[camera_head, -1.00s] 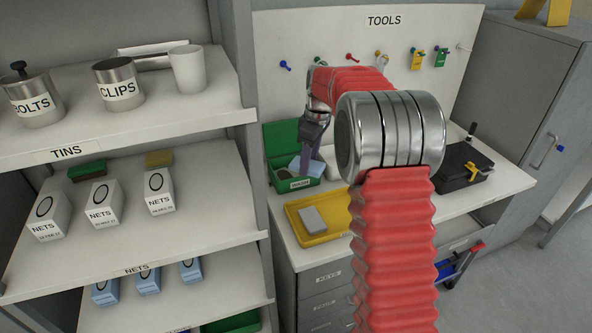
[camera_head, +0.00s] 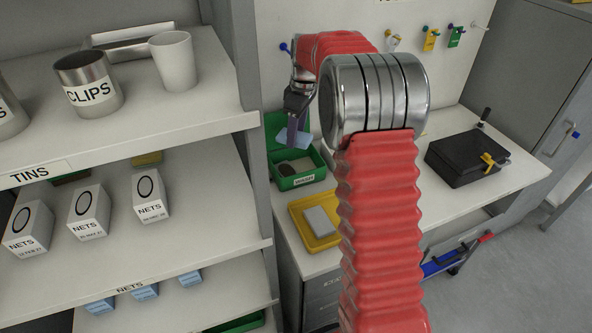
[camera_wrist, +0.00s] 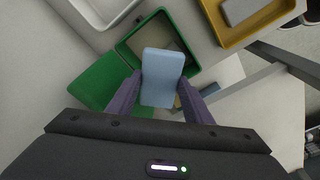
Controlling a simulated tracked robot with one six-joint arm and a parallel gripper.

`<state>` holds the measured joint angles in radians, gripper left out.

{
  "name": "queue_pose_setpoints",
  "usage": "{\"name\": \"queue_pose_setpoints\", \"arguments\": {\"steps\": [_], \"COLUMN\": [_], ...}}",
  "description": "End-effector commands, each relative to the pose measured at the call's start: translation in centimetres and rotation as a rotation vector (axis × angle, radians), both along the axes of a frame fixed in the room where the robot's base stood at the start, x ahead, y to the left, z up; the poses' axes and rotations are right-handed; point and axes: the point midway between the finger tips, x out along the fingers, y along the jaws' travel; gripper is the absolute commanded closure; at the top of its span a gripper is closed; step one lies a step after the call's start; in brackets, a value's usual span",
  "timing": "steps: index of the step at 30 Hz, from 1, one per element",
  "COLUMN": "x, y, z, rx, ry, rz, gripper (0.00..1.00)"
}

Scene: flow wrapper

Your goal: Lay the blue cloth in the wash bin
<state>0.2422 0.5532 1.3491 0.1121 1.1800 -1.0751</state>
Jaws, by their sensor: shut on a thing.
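The blue cloth (camera_head: 292,137) is held in my gripper (camera_head: 297,113), above the green wash bin (camera_head: 304,181). In the wrist view the cloth (camera_wrist: 163,77) is a flat light-blue piece between the two purple fingers of my gripper (camera_wrist: 160,88). The fingers are shut on it. The cloth overlaps the opening of the bin (camera_wrist: 130,42) in that view and hides part of its inside. The bin's green lid stands open at the back. A dark grey thing (camera_head: 287,169) lies inside the bin.
A yellow tray (camera_head: 300,232) with a grey block (camera_head: 320,221) stands in front of the bin. A black case (camera_head: 466,158) sits to the right on the counter. A shelf (camera_head: 235,122) with tins and net boxes stands close on the left.

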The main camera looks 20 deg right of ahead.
Motion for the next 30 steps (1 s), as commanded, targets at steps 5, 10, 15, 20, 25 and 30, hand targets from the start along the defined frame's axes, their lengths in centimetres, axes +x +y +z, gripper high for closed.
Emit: {"name": "queue_pose_setpoints", "arguments": {"steps": [5,10,15,20,25,30], "x": [-0.1,-0.2,-0.2,-0.1,-0.1,-0.2], "y": [-0.5,-0.6,-0.6,-0.7,-0.7,-0.7], "z": [-0.2,-1.9,-4.3,-5.1,-5.0,-5.6], "rx": [0.001,0.001,0.001,0.0,0.0,0.0], "ry": [0.001,0.004,0.002,0.0,0.0,0.002], "rz": [-0.009,-0.011,-0.011,-0.011,-0.012,-0.012], "gripper": [0.82,0.82,0.82,0.82,0.82,0.82]}}
